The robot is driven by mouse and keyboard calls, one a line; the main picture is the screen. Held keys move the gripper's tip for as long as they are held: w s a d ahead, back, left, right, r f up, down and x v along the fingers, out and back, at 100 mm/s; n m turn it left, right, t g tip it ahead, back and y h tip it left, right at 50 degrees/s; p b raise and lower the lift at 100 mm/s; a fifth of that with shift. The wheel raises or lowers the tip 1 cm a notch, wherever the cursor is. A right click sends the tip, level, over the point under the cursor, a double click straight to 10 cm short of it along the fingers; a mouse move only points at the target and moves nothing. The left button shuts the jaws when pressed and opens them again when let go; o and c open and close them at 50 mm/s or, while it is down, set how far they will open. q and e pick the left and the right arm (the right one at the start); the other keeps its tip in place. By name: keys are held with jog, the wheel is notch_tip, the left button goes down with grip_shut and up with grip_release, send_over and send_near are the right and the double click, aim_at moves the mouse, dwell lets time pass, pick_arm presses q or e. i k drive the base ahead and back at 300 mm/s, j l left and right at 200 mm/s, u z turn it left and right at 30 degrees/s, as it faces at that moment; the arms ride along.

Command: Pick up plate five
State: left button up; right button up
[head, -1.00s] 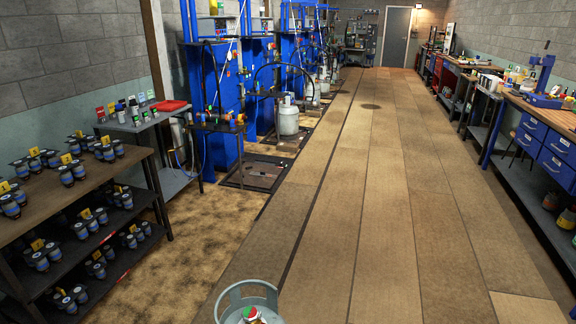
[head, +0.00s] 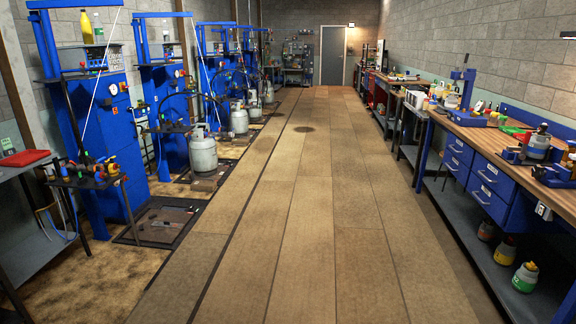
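I cannot make out anything marked as plate five in the head view. Dark square floor platforms lie in front of the blue scales; the nearest platform (head: 160,221) is at the left, with small items on it too small to tell. The nearest blue scale (head: 92,130) stands upright behind it, with yellow and white bottles on its top. Neither of my grippers is in view.
A clear floor aisle (head: 300,210) runs to a grey door (head: 334,55). Grey gas cylinders (head: 203,155) stand along the left. A red tray (head: 24,158) rests on a grey table at left. A long workbench (head: 490,140) with blue drawers lines the right; bottles (head: 525,277) sit below.

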aim_at(167, 224)
jog(key=i+l, duration=0.1)
jog(key=i, duration=0.7)
jog(key=i+l, duration=0.15)
jog(key=i, duration=0.65)
jog(key=i+l+u, duration=0.1)
jog(key=i, duration=0.7)
